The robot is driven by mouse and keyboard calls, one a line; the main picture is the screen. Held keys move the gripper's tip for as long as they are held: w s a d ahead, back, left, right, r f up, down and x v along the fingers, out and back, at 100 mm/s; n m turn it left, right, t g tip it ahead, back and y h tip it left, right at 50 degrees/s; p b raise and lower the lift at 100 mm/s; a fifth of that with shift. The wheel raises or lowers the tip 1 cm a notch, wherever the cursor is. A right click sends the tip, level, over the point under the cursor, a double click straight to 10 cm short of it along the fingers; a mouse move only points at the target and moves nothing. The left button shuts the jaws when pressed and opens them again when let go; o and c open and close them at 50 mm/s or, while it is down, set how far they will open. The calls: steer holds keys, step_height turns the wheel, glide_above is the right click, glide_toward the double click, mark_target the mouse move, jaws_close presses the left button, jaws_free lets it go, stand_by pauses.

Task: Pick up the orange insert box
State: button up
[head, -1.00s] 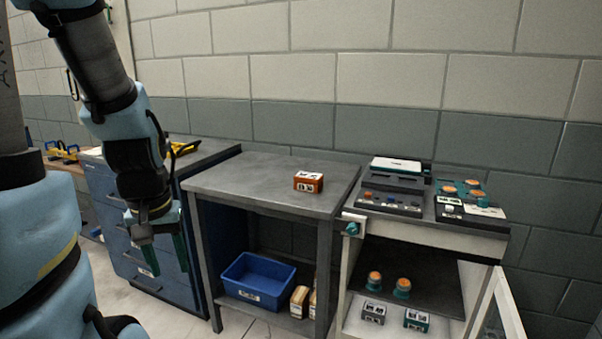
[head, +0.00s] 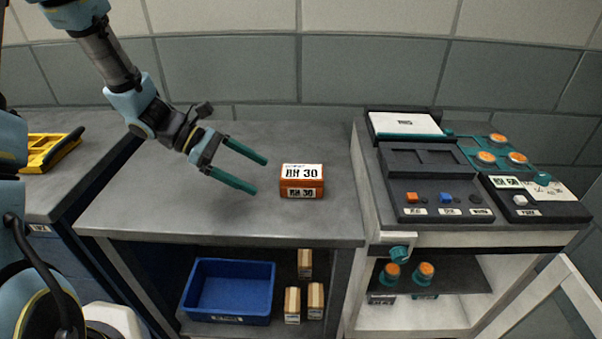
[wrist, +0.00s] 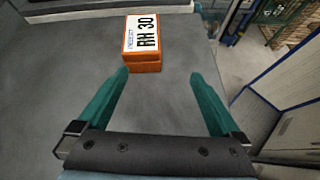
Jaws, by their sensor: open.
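The orange insert box (head: 302,187) sits on the grey table top (head: 220,215), with a white label reading "RH 30" on its top and another on its front. My gripper (head: 260,175) is left of the box in the head view, its two green fingers apart and pointing towards it. A small gap lies between the fingertips and the box. In the wrist view the box (wrist: 142,66) lies beyond the fingertips of my gripper (wrist: 158,75), nearer the left finger's line. Nothing is between the fingers.
A bench with control panels (head: 433,187) stands to the right. A blue bin (head: 228,318) and several small boxes (head: 292,300) are on the shelf below. The table around the box is clear.

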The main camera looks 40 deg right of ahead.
steer(key=n+h, duration=0.2)
glide_toward(315, 176)
steer(key=w+f, duration=0.1)
steer(key=w+d, duration=0.1)
steer(key=shift+w+f+g, duration=0.3)
steer(key=shift+f+g, duration=0.1)
steer(key=p+x, duration=0.1)
steer(key=x, duration=0.3)
steer(key=shift+s+d+p, duration=0.2)
steer(key=shift+d+p, duration=0.1)
steer(key=p+x, duration=0.1)
steer(key=x, duration=0.1)
steer(key=p+x, duration=0.1)
steer(key=x, duration=0.2)
steer(key=shift+s+p, duration=0.4)
steer(key=shift+s+d+f, duration=0.1)
steer(key=shift+d+f, duration=0.05)
steer(key=shift+f, duration=0.1)
steer(key=shift+c, duration=0.2)
jaws_close()
